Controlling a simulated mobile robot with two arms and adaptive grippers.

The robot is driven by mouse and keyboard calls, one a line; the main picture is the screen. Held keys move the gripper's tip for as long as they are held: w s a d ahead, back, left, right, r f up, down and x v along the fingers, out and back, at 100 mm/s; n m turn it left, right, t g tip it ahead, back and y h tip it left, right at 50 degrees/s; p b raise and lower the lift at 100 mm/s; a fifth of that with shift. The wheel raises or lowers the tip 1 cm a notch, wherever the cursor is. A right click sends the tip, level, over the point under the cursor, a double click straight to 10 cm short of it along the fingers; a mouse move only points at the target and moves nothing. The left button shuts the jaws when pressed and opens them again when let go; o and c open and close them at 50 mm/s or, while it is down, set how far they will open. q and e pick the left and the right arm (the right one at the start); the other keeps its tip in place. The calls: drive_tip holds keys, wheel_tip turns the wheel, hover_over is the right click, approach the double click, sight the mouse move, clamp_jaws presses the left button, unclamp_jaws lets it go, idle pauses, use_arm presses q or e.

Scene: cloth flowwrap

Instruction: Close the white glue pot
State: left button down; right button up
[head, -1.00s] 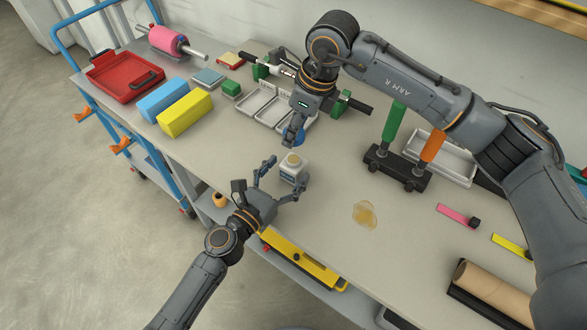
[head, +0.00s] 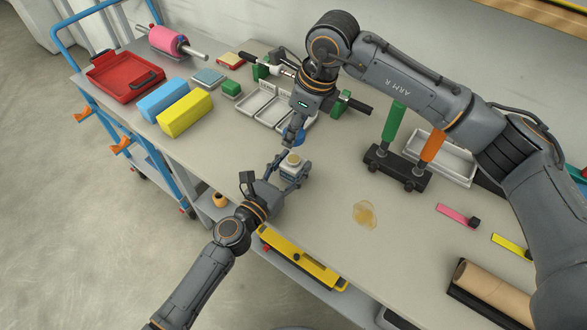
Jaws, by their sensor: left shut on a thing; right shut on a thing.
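The white glue pot (head: 291,171) stands upright on the bench, its round tan top facing up. My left gripper (head: 290,175) has its fingers on either side of the pot and is shut on it, hiding much of its sides. My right gripper (head: 293,137) points down just behind the pot and is shut on a blue round thing (head: 300,138), which looks like the lid. The blue thing is mostly hidden by the fingers and is apart from the pot's top.
An amber puddle (head: 365,214) lies on the bench right of the pot. White trays (head: 262,106) lie behind my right gripper. A black stand (head: 398,169) with green and orange handles is to the right. Yellow and blue blocks (head: 184,114) lie left. The bench's front edge is close to the pot.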

hover_over(292, 158)
drive_tip(key=shift+s+d+f, duration=0.1)
drive_tip(key=shift+d+f, duration=0.1)
drive_tip(key=shift+f, duration=1.05)
drive_tip(key=shift+s+d+f, duration=0.1)
drive_tip(key=shift+d+f, duration=0.05)
drive_tip(key=shift+f, duration=1.1)
drive_tip(key=shift+f, duration=0.85)
drive_tip(key=shift+f, duration=0.6)
